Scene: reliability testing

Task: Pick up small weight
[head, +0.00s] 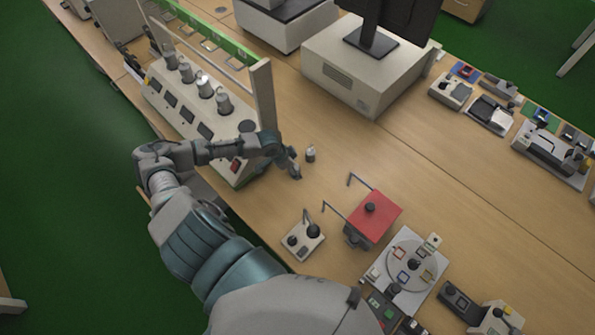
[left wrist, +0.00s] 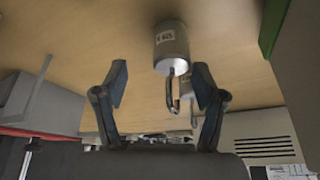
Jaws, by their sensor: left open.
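A small metal weight (head: 310,153) stands upright on the wooden table, just right of the white machine. In the left wrist view the small weight (left wrist: 171,42) is a grey cylinder with a label and a hook. My left gripper (head: 295,171) is beside it, low over the table. In the left wrist view my left gripper (left wrist: 160,83) is open, with the hook showing between its fingers, nearer the right one. I cannot tell whether any finger touches it. A grey shape behind the hook is unclear. My right gripper is not in view.
The white machine (head: 197,118) holds several similar metal weights on top. A red-topped device (head: 373,214) with rods and a small switch box (head: 303,238) stand nearer me. A beige box (head: 365,72) with a monitor stands behind. Table between is clear.

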